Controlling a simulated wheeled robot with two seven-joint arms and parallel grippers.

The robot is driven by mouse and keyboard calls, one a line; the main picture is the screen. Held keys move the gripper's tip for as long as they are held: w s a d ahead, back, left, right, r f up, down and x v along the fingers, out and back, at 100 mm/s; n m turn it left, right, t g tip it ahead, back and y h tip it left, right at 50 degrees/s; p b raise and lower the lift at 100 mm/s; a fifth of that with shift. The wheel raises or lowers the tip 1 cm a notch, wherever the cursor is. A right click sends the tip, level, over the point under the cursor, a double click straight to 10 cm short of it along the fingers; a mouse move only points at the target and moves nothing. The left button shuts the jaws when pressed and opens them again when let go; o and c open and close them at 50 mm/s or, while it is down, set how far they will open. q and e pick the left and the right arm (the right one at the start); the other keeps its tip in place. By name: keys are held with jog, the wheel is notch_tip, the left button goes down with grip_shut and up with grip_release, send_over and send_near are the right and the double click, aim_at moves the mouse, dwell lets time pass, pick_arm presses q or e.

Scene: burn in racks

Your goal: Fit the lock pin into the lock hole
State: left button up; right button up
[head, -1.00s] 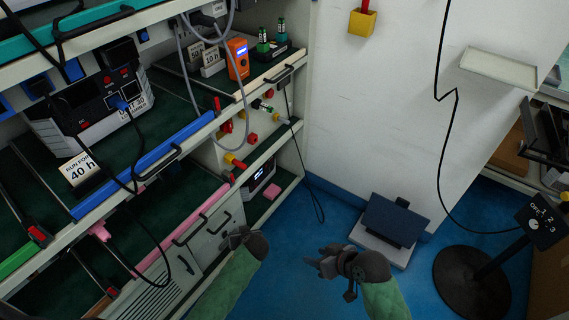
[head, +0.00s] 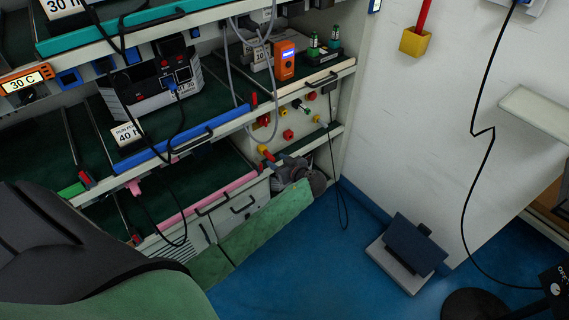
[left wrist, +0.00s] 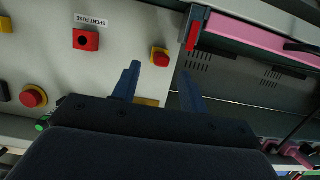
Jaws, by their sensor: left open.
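A red-and-yellow pin-like knob (head: 265,152) sticks out of the pale panel at the right end of the pink-edged shelf; I cannot tell for sure that it is the lock pin. In the left wrist view the knob (left wrist: 160,57) shows between and just beyond my fingertips. My left gripper (head: 290,168) is close to that panel, open and empty, its two blue fingers (left wrist: 159,76) apart. A red box with a dark hole (left wrist: 86,39) sits under a "SPENT FUSE" label. I cannot tell which opening is the lock hole. My right gripper is out of view.
A red knob on a yellow base (left wrist: 33,97) is on the same panel. A pink rail (left wrist: 262,38) with a red end piece (left wrist: 193,35) lies to the right. A black cable hangs near the rack's right edge. Blue floor (head: 300,270) is open in front.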

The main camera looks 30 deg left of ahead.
aim_at(272, 158)
pick_arm(q)
jog(key=shift+p+x, duration=0.45)
jog(key=shift+x, duration=2.1)
grip_shut()
